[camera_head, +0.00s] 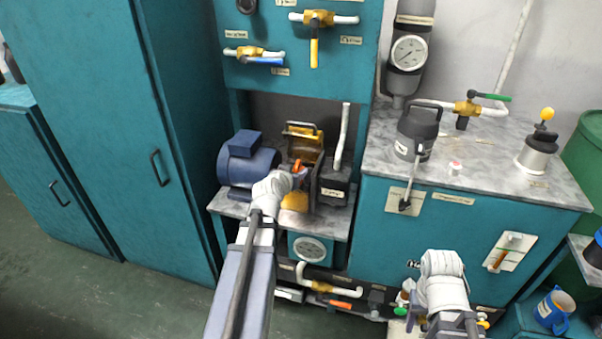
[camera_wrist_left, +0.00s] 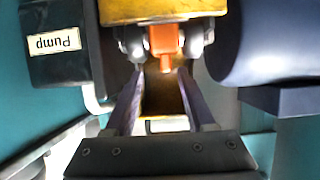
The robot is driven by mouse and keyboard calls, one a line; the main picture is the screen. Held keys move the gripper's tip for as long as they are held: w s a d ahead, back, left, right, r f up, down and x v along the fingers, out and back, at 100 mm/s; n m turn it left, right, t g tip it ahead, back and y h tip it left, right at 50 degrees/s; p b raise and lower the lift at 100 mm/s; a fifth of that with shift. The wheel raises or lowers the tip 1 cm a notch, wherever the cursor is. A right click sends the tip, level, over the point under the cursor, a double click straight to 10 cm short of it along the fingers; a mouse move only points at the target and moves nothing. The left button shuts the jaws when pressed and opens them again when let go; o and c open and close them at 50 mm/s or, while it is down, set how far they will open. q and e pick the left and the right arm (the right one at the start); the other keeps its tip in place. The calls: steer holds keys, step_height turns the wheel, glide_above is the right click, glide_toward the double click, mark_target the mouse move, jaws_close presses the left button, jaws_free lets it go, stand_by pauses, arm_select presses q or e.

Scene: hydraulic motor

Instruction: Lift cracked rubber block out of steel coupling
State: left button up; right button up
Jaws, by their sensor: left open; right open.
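The orange rubber block (camera_wrist_left: 164,42) sits between the two grey halves of the steel coupling (camera_wrist_left: 195,42) in the left wrist view. A narrow orange tab sticks out toward my left gripper (camera_wrist_left: 157,72). The gripper's two fingers are open and apart, their tips close to the coupling on either side of the tab. I cannot tell whether they touch it. In the head view the orange block (camera_head: 297,165) shows just beyond my left gripper (camera_head: 298,174), between the blue motor and the pump. Cracks are too small to see. My right gripper (camera_head: 441,262) is open, low at the right front, its fingers mostly hidden.
The blue motor (camera_head: 246,162) and the dark pump (camera_head: 335,182) flank the coupling inside a teal recess. A yellow guard (camera_head: 302,144) stands behind it. A marble counter (camera_head: 480,165) at the right holds a hand pump (camera_head: 417,130) and valves. The floor at left is clear.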

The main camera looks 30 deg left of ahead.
mark_target(296, 166)
arm_select(q)
steer(key=shift+w+a, duration=0.4)
steer(key=shift+w, duration=0.05)
steer(key=shift+b+x, duration=0.55)
steer(key=shift+x, duration=0.7)
steer(key=shift+b+x, duration=0.9)
steer(key=shift+x, duration=1.85)
steer(key=shift+s+a+r, duration=0.1)
steer(key=shift+r, duration=0.15)
arm_select(e)
steer(key=f, duration=0.3)
steer(key=shift+w, duration=0.4)
arm_select(q)
jaws_close()
